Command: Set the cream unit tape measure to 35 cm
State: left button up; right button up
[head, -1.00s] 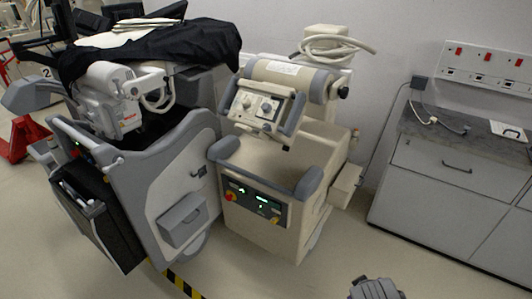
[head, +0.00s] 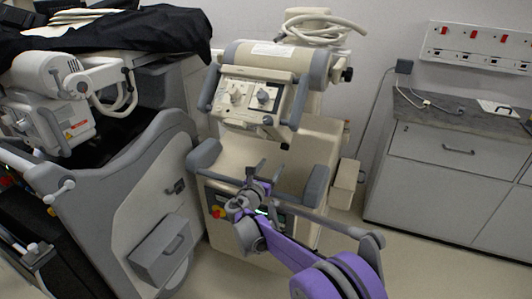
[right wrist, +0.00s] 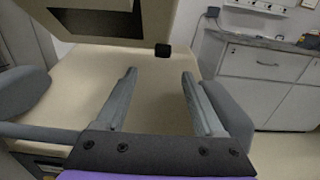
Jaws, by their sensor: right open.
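The cream unit (head: 318,140) stands in the middle of the head view, with a tilted control head (head: 250,98) carrying knobs. A small dark block (right wrist: 163,50) hangs at the head's lower edge in the right wrist view; I cannot tell whether it is the tape measure. My right gripper (head: 254,172) is in front of the unit, below the control head. In the right wrist view its two fingers (right wrist: 158,98) are apart, with nothing between them, over the cream top (right wrist: 90,75). My left gripper is not in view.
A grey cart (head: 125,190) with a black cover (head: 110,32) stands close on the left. A grey cabinet (head: 450,175) is on the right, under a socket panel (head: 480,45). Grey bumpers (right wrist: 228,108) flank the unit's front. Some floor is free between unit and cabinet.

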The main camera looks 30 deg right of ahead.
aim_at(283, 149)
jog(key=x, duration=1)
jog(key=shift+s+d+r+b, duration=0.15)
jog(key=shift+d+b, duration=0.1)
jog(key=shift+b, duration=0.15)
jog(key=shift+c, duration=0.2)
grip_shut()
dwell(0.7)
